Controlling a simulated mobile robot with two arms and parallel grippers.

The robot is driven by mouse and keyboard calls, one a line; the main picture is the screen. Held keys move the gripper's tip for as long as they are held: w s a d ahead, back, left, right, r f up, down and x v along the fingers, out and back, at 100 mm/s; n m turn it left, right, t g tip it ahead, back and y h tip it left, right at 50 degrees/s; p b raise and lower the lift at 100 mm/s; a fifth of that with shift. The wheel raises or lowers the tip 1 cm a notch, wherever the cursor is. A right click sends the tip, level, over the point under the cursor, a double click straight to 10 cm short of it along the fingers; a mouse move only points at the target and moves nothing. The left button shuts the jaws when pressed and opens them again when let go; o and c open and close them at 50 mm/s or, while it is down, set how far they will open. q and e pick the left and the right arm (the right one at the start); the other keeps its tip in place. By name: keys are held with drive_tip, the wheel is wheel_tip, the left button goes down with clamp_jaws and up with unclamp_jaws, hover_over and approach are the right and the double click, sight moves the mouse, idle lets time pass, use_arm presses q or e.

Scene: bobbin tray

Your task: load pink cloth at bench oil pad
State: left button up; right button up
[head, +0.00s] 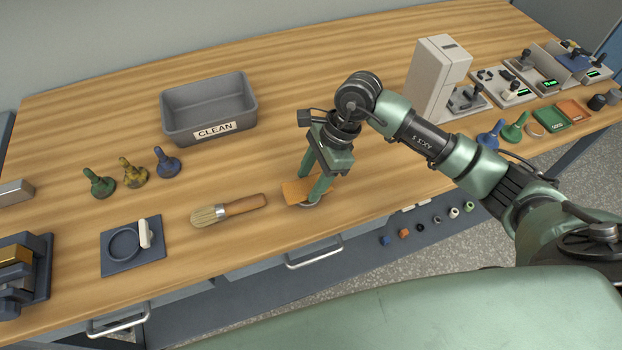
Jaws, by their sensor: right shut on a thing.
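My right gripper (310,190) points down at the bench near its front edge, with its green fingers close together. It is shut on what looks like a flat orange cloth (292,191), low at the bench top; the fingers cover part of it. A small grey round rim (309,205) shows just under the fingertips, mostly hidden; I cannot tell whether it is the oil pad. A dark blue pad (150,262) with a ring and a white piece on it lies at the front left. No clearly pink cloth shows. My left gripper is not in view.
A brush (228,209) lies just left of the gripper. A beige machine (437,75) and several small devices stand right. The bench middle (280,140) is clear.

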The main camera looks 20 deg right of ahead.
sight(311, 182)
drive_tip(key=shift+r+p, duration=1)
drive_tip(key=shift+r, duration=1.9)
